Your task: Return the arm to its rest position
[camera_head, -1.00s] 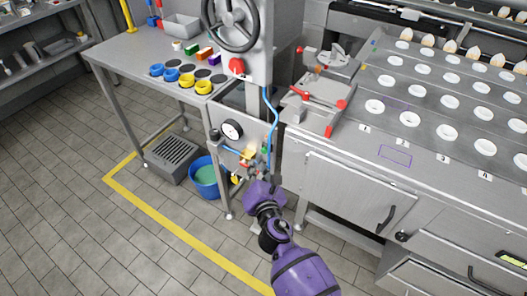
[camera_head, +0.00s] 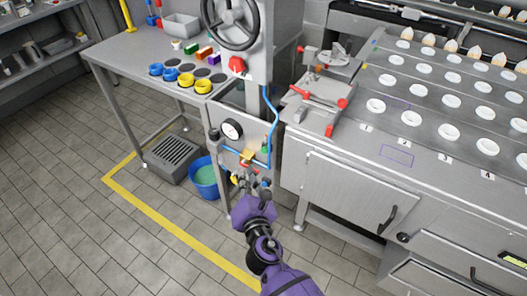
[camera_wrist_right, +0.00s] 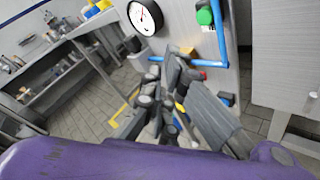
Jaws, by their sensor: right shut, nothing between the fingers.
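My right arm, purple and black, comes up from the bottom of the head view. Its gripper (camera_head: 252,187) is shut and empty. It hangs in front of the lower part of the grey machine panel, which carries a gauge (camera_head: 231,130) and a blue pipe. In the right wrist view, the dark gripper fingers (camera_wrist_right: 178,85) point toward the panel, below the gauge (camera_wrist_right: 145,17) and the green button (camera_wrist_right: 205,16). I cannot tell the exact gap to the panel's fittings. My left gripper is not in view.
A blue bucket (camera_head: 206,180) and a grey crate (camera_head: 172,157) stand on the floor left of the gripper. A steel cabinet (camera_head: 345,190) stands close on the right. A table (camera_head: 125,48) with coloured cups is at upper left. The tiled floor (camera_head: 75,235) at lower left is free.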

